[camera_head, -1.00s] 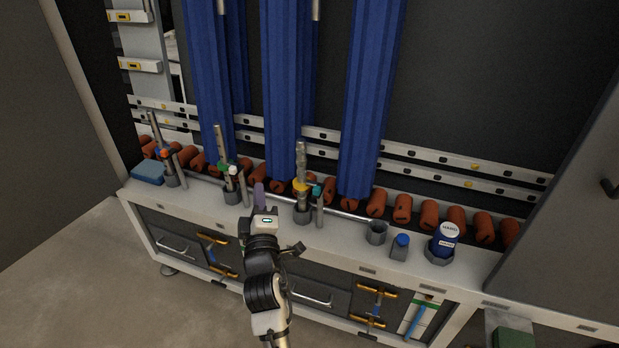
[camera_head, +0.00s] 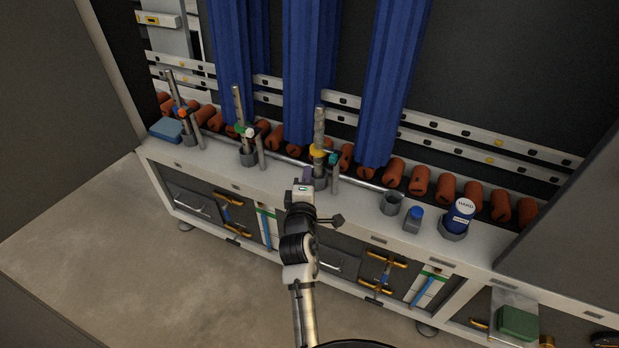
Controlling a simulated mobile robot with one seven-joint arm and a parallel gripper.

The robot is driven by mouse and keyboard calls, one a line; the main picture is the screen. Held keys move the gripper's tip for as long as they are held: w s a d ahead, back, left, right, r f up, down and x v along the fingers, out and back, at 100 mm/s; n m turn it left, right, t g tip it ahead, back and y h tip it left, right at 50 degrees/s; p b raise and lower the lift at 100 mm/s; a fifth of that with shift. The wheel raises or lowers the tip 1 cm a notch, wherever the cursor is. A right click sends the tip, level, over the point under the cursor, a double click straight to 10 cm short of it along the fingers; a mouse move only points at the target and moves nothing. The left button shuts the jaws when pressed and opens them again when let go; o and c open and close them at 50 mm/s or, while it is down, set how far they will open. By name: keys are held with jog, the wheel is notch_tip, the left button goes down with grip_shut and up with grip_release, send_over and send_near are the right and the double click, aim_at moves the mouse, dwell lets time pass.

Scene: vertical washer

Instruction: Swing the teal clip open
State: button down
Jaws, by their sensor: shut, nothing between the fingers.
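The teal clip (camera_head: 333,158) is a small piece at the right side of the third upright metal spindle (camera_head: 319,128), beside a yellow collar (camera_head: 317,153). A short grey post (camera_head: 335,181) stands just below it. My gripper (camera_head: 307,170) is shut and empty, with purple-looking fingers pointing up toward the spindle's base. It is left of and a little below the teal clip in the picture, and I see no contact with the clip. The clip is too small for me to tell its exact angle.
Two similar spindles with a green collar (camera_head: 240,130) and an orange one (camera_head: 183,112) stand to the left. Blue hanging strips (camera_head: 392,80) are behind. A grey cup (camera_head: 391,202), a small blue-capped block (camera_head: 414,219) and a labelled blue can (camera_head: 460,217) stand right on the ledge.

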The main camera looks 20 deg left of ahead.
jog(key=p+x, duration=0.1)
jog(key=x, duration=0.6)
jog(key=shift+s+d+p, duration=0.15)
jog(key=shift+d+p, duration=0.45)
jog(key=shift+d, duration=0.4)
jog(key=shift+s+d+p, duration=0.1)
jog(key=shift+d+p, duration=0.45)
jog(key=shift+d, duration=0.45)
